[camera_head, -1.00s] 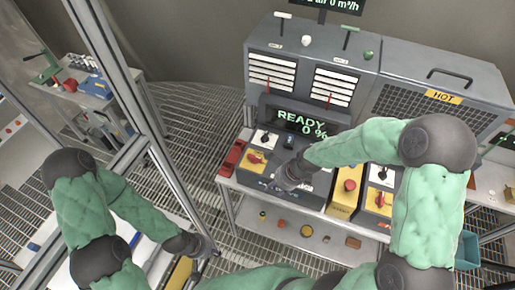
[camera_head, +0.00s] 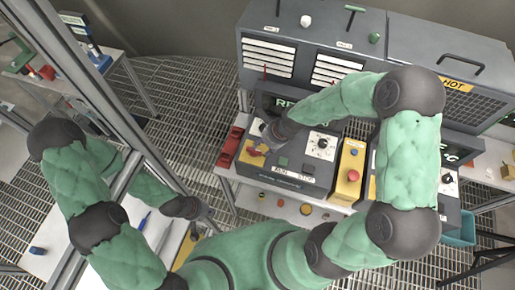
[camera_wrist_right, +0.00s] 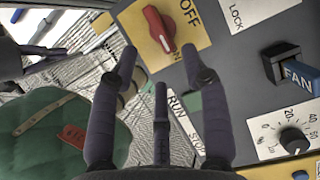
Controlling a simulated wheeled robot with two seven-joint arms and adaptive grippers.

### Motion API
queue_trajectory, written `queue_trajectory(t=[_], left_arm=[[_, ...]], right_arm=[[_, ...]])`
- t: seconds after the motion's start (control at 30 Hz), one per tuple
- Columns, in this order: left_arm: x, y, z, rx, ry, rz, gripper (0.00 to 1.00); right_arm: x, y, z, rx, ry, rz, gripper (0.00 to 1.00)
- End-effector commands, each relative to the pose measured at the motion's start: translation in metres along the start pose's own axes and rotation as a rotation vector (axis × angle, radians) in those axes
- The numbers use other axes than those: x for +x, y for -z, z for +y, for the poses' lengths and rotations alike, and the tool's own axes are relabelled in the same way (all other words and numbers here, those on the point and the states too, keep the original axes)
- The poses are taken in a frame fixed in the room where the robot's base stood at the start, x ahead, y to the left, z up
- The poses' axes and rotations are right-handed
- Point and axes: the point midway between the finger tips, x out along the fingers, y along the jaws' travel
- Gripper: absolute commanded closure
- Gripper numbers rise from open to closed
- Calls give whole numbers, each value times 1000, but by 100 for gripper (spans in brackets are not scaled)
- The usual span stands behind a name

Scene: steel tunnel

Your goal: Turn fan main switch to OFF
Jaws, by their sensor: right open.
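The red rotary switch handle (camera_wrist_right: 159,30) sits on a yellow plate (camera_wrist_right: 200,38) marked OFF and ON in the right wrist view. In the head view, part of this red switch (camera_head: 254,152) shows at the left of the control panel. My right gripper (camera_head: 266,146) is right by it; its open fingers (camera_wrist_right: 160,66) are just below the handle in the wrist view, with no grip on it. My left gripper (camera_head: 200,212) is low at the left, away from the panel; its fingers are too small to read.
A blue FAN part (camera_wrist_right: 296,74) and a dial knob (camera_wrist_right: 293,140) lie to the right of the handle. In the head view, a yellow box with a red button (camera_head: 353,175) stands right of the panel, and a red object (camera_head: 230,148) to its left. A metal frame post (camera_head: 88,95) stands at left.

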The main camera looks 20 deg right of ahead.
Motion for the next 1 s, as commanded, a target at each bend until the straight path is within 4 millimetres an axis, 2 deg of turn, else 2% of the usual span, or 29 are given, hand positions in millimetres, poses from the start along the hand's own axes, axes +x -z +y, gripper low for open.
queue_trajectory(t=[0.1, 0.33, 0.5, 0.77, 0.93, 1.0], left_arm=[[0, 0, 0, 0, 0, 1, 100], [1, 0, 0, 0, 0, 1, 100], [2, 0, 0, 0, 0, 1, 100], [2, 1, 0, 0, 0, 1, 100], [2, 0, 0, 0, 0, 1, 100], [2, 0, 0, 0, 0, 1, 100]], right_arm=[[22, 0, 1, 0, -3, 1, 54], [51, 0, 1, 0, -2, 1, 54], [59, 0, 0, -1, 0, 0, 54], [59, 0, 0, -1, 0, 0, 54], [59, 0, 0, -1, 0, 0, 99], [59, 0, 0, -1, 0, 0, 100]])
